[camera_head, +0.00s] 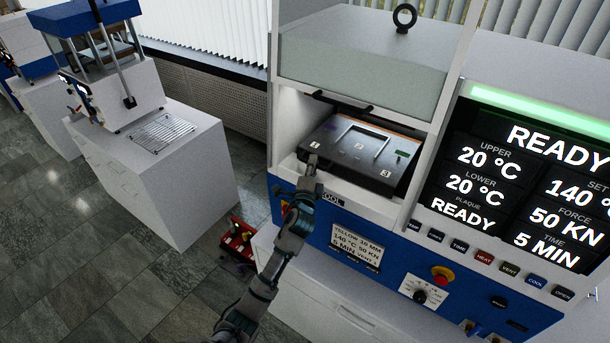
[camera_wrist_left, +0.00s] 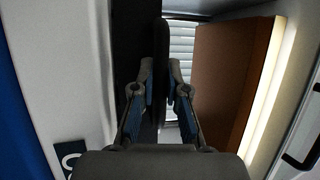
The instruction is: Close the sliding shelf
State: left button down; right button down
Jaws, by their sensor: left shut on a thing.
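The sliding shelf (camera_head: 358,158) is a black tray inside the lit bay of the large white and blue press, with a mould frame and labels 1, 2 and 3 on top. Its front edge shows near the bay opening. My left gripper (camera_head: 309,165) is at the shelf's front left corner. In the left wrist view, my left gripper (camera_wrist_left: 166,72) has its two fingers on either side of a dark upright bar, part of the shelf (camera_wrist_left: 138,45), and is shut on it. The fingertips are partly hidden by the bar. My right gripper is not seen.
The bay's upper housing (camera_head: 365,60) hangs above the shelf. A control panel with READY screens (camera_head: 535,180) stands to the right, with buttons below. A smaller press on a white cabinet (camera_head: 160,180) and a red toolbox (camera_head: 236,240) are to the left; floor lies between.

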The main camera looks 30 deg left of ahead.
pick_arm(q)
jog(key=shift+w+f, duration=0.2)
jog(key=shift+s+a, duration=0.1)
jog(key=c, duration=1.2)
grip_release()
jog(key=shift+a, duration=0.1)
jog(key=v, duration=1.1)
jog(key=shift+s+f, duration=0.1)
jog(key=shift+s, duration=0.25)
